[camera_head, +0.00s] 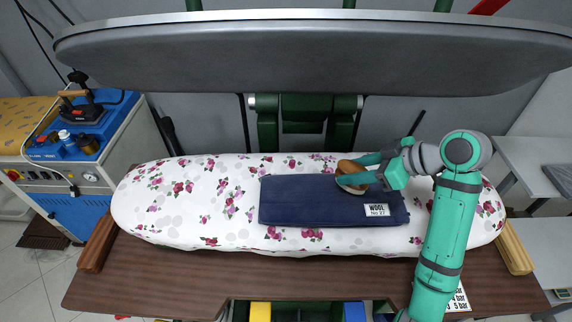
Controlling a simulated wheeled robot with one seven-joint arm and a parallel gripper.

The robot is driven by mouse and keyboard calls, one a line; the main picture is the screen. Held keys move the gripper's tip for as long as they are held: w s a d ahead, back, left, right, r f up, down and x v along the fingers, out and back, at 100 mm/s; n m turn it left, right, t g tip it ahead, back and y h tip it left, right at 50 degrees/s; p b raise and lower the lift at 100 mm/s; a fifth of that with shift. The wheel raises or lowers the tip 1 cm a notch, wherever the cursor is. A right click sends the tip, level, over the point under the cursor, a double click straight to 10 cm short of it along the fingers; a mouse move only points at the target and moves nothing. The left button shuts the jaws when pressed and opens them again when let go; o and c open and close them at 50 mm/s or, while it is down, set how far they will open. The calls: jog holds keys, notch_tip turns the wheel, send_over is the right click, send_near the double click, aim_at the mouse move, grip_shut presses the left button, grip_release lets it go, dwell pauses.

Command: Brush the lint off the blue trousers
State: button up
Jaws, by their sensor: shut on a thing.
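The dark blue trousers (300,200) lie folded flat on the floral-covered pressing board. A white label (377,210) reading "WOOL No 27" lies at their lower right. My gripper (352,176) comes in from the right, over the right part of the trousers. It is shut on a brush (347,167) with a brown wooden back and a paler underside. The brush is at the trousers' upper right; I cannot tell whether it touches the cloth. No lint can be made out at this size.
The floral pressing board (190,200) rests above a brown wooden table (180,280). A large grey press head (300,55) hangs above and behind the board. The board's left part is clear.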

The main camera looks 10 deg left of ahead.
jog(key=shift+w+a+r, duration=0.1)
jog(key=shift+w+r, duration=0.05)
jog(key=shift+r, duration=0.7)
jog(key=shift+d+r, duration=0.2)
jog(key=shift+r, duration=0.6)
jog(key=shift+a+r, duration=0.15)
jog(key=shift+r, duration=0.6)
jog(key=shift+s+r, duration=0.2)
jog(key=shift+r, duration=0.5)
